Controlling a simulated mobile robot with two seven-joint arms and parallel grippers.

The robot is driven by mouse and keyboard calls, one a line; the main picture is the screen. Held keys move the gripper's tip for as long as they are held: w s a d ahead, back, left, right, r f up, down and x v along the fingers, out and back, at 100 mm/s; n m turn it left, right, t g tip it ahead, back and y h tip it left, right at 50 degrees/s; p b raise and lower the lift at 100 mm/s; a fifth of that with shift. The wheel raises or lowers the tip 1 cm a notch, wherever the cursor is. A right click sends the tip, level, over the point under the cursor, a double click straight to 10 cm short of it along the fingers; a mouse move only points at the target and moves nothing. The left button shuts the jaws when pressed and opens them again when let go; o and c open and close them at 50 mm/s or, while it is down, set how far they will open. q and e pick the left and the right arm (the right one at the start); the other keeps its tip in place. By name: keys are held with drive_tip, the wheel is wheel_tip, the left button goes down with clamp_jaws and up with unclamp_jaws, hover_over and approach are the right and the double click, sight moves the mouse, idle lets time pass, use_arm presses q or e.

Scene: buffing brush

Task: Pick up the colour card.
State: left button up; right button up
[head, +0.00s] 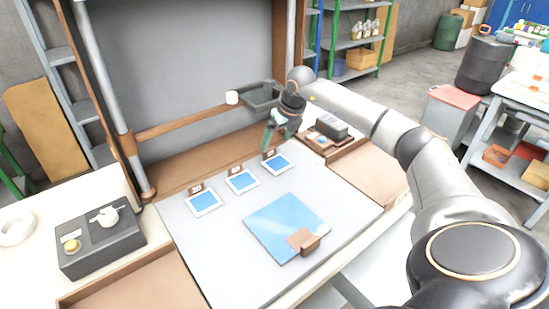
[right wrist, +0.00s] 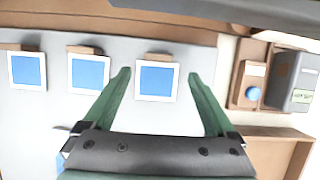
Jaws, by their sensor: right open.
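Three small blue cards with white borders lie in a row on the grey work mat: a left one (head: 204,201), a middle one (head: 242,181) and a right one (head: 277,163). Each has a small brown number tag behind it. I cannot tell which one is the colour card. My right gripper (head: 268,140) is open and empty above the mat, close to the right card. In the right wrist view its green fingers (right wrist: 158,76) frame the right card (right wrist: 155,80), with the fingertips on either side of it. My left gripper is not in view.
A large blue panel (head: 275,225) with a brown block (head: 304,243) on its corner lies at the mat's front. A dark box (head: 100,245) stands at left. A wooden tray with a dark device (head: 331,126) is right of the gripper. The mat's front left is clear.

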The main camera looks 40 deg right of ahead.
sight(271, 150)
drive_tip(key=shift+w+x, duration=0.2)
drive_tip(key=shift+x, duration=2.55)
drive_tip(key=shift+a+r, duration=0.1)
drive_tip(key=shift+c, duration=0.3)
drive_tip(key=c, duration=1.4)
